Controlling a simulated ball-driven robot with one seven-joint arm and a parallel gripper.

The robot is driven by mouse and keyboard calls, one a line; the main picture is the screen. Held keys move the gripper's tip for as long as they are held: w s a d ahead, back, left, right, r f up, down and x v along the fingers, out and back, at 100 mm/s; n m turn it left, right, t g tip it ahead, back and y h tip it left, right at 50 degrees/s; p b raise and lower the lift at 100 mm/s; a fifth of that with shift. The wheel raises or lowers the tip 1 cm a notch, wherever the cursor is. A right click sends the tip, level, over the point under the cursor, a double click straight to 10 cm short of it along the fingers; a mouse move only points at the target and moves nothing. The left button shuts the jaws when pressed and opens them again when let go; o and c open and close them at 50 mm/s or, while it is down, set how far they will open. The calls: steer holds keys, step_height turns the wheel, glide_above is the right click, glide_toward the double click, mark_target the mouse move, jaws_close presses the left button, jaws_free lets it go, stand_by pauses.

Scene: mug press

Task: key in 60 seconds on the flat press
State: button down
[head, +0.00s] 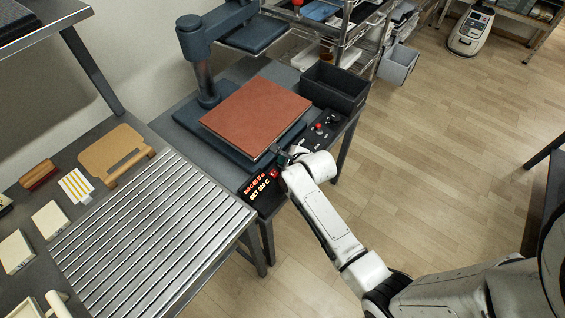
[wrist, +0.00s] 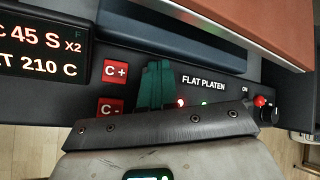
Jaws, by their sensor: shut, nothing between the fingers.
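The flat press stands on the grey table with a red-brown pad (head: 256,113) on its lower platen. Its control panel, labelled FLAT PLATEN, fills the wrist view. The display (wrist: 40,48) reads 45 S x2, with 210 C below; its left side is cut off. The same display (head: 259,187) glows in the head view. Red buttons C+ (wrist: 115,71) and C- (wrist: 111,107) sit right of it. My gripper (wrist: 155,84) is shut and empty, its green fingers over the panel just right of these buttons. They hide what lies beneath; contact cannot be told.
A black bin (head: 333,88) stands right of the press. A ribbed metal rack (head: 155,235) lies left.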

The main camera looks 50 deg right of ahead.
steer(key=shift+r+p, duration=0.55)
steer(key=shift+r, duration=0.15)
step_height(320, 180, up, 5)
steer(key=p, duration=0.4)
steer(key=shift+p, duration=0.4)
stand_by(3.0)
